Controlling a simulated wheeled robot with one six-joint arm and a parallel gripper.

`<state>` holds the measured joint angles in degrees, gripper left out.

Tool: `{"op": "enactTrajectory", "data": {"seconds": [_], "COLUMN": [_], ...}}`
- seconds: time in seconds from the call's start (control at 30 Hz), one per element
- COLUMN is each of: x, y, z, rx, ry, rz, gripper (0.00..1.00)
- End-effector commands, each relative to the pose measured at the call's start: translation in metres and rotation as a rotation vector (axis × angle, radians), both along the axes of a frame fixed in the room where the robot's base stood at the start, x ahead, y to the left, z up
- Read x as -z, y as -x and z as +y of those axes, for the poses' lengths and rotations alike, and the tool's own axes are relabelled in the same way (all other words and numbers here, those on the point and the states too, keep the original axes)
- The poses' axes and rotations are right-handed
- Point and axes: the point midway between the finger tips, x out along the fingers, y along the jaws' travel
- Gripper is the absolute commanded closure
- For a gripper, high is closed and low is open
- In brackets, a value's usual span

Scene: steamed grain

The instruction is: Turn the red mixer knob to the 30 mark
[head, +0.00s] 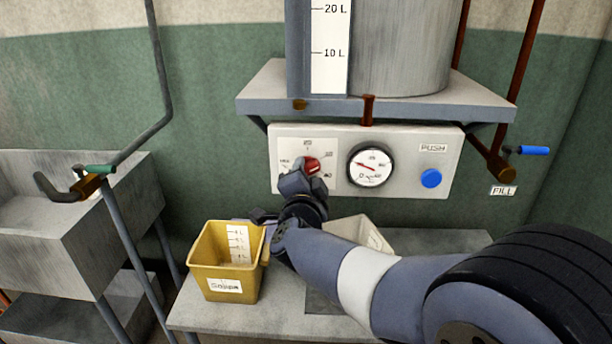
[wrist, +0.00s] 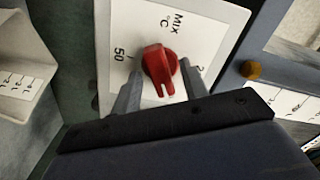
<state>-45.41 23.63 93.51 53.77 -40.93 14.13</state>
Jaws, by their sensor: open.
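The red mixer knob (wrist: 158,64) sits on a white dial plate (wrist: 205,28) marked "MIX °C". In the wrist view a pale line on its lower end points down toward my gripper. The "50" mark shows left of it; a number at the right is partly hidden by a finger, and I cannot make out the 30 mark. In the head view the knob (head: 312,165) shows just above my gripper (head: 297,180). My gripper (wrist: 160,83) is open, one finger on each side of the knob. I cannot tell whether the fingers touch it.
The panel also carries a round gauge (head: 370,166) and a blue push button (head: 431,178). A yellow bin (head: 215,272) and a white container (head: 372,228) stand on the bench below. A tank shelf (head: 430,107) juts out above. A sink (head: 50,225) is at left.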

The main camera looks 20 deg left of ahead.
Motion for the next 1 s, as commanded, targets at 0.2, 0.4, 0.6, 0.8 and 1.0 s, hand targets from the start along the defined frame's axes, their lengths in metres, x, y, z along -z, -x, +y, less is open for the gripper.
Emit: {"op": "enactTrajectory", "data": {"seconds": [0.2,0.4,0.6,0.8,1.0], "x": [-0.001,0.000,-0.001,0.000,0.000], "y": [0.019,0.058,0.091,0.105,0.105], "z": [-0.004,-0.014,-0.021,-0.025,-0.025], "rx": [-0.001,-0.003,-0.003,0.000,0.000], "ry": [-0.001,-0.002,-0.001,-0.001,0.000], "rz": [0.000,0.000,-0.001,0.000,0.000], "gripper": [0.58,0.58,0.58,0.58,0.58]}}
